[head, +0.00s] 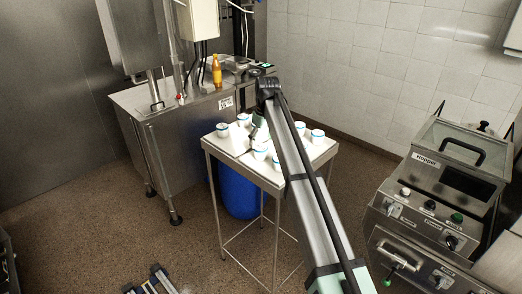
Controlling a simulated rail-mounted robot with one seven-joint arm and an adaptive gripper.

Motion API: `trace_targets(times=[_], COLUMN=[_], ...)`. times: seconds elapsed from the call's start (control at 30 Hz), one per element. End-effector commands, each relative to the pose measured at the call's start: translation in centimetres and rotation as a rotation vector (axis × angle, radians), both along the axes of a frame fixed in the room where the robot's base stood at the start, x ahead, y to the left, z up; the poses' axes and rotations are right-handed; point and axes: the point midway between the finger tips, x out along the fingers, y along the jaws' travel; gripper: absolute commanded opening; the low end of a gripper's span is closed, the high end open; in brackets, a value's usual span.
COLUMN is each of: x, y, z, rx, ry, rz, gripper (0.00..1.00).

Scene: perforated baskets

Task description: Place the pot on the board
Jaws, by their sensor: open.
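Several small white pots with blue bands stand on a white-topped table in the middle of the head view. One pot (222,129) with a darker top stands near the left corner, another pot (243,119) near the back. Two more pots (318,135) stand at the right, and others (260,151) near the front. Which one is the task's pot I cannot tell. No separate board stands out from the white tabletop (230,146). My gripper (259,130) points down low over the tabletop among the pots, open. My arm partly hides it and the table's middle.
A blue barrel (238,190) stands under the table. A steel machine (185,125) with an orange bottle (217,70) is behind left. A steel appliance (440,190) with knobs stands at the right. The brown floor between is mostly clear.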

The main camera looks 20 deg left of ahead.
Motion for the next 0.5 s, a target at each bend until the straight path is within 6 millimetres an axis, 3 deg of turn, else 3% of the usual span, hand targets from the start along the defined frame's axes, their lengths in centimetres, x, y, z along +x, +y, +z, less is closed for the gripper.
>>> trace_targets(times=[0.23, 0.5], x=[-0.2, -0.4], y=[-0.4, -0.7], z=[4.5, 6.8], rx=[0.001, 0.000], ry=[-0.002, 0.000], rz=[0.000, 0.000], gripper=[0.83, 0.83])
